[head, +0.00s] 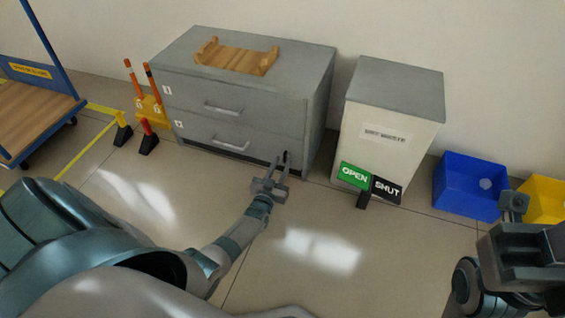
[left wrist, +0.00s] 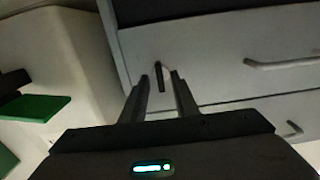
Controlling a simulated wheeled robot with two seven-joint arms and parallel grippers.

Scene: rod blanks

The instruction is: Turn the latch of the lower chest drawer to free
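The grey chest (head: 240,95) has two drawers with bar handles. The lower drawer (head: 200,128) looks closed. Its small dark latch (head: 287,155) sits at the drawer's right end in the head view. In the left wrist view the latch (left wrist: 160,77) is a short, nearly upright black bar. My left gripper (head: 277,170) is open just in front of the chest. In the left wrist view its fingertips (left wrist: 159,82) stand on either side of the latch, with gaps. I cannot tell whether they reach it in depth. My right gripper (head: 513,205) is at the right edge, its fingers unclear.
A wooden tray (head: 237,58) lies on the chest. A white cabinet (head: 385,135) stands to its right, with green OPEN (head: 354,175) and black SHUT (head: 386,189) signs before it. Blue (head: 468,190) and yellow (head: 545,198) bins are further right. Floor before the chest is clear.

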